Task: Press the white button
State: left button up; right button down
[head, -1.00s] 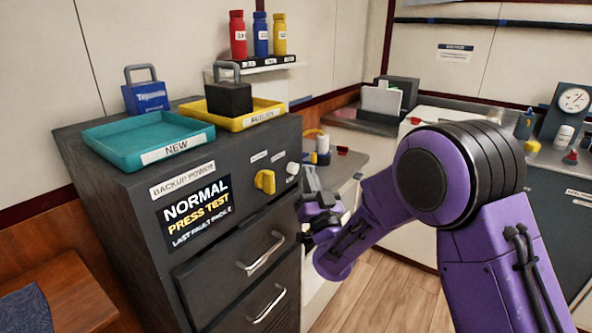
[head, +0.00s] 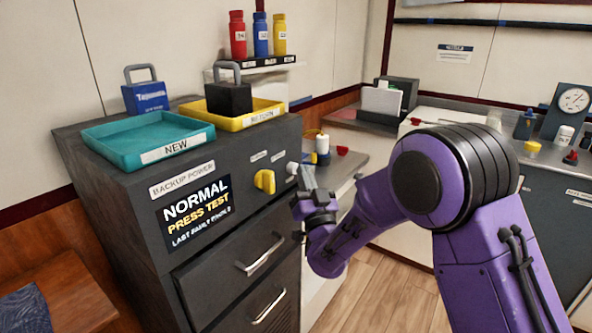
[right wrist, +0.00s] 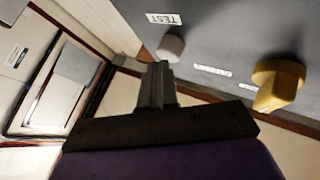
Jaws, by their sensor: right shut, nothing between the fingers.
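The white button (head: 292,168) sits on the dark grey front of the backup power cabinet (head: 150,235), right of a yellow knob (head: 265,181). My right gripper (head: 306,180) is shut and empty, with its fingertips close to the button in the head view. In the right wrist view the white button (right wrist: 170,47) stands out from the panel under a TEST label, just beyond the shut fingertips (right wrist: 160,68). I cannot tell whether they touch it. The cabinet display reads NORMAL, PRESS TEST. My left gripper is not in view.
The yellow knob (right wrist: 278,84) is beside the button in the right wrist view. Drawer handles (head: 262,254) stick out below. A teal tray (head: 110,148) and a yellow tray (head: 200,112) holding a dark block stand on top. Open floor lies right of the cabinet.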

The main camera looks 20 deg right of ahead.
jog(key=shift+w+a, duration=0.35)
jog(key=shift+w, duration=0.2)
dwell(0.5)
jog(key=shift+s, duration=0.1)
jog(key=shift+s+d+b, duration=0.15)
jog(key=shift+s+d, duration=0.15)
jog(key=shift+s, duration=0.2)
jog(key=shift+s+d+b, duration=0.15)
jog(key=shift+s+d, duration=0.15)
jog(key=shift+s, duration=0.2)
jog(key=s+d, duration=0.1)
jog(key=s, duration=0.2)
jog(key=s+d+b, duration=0.1)
jog(key=shift+s+d, duration=0.15)
jog(key=shift+d, duration=0.15)
jog(key=shift+f, duration=0.1)
dwell(0.5)
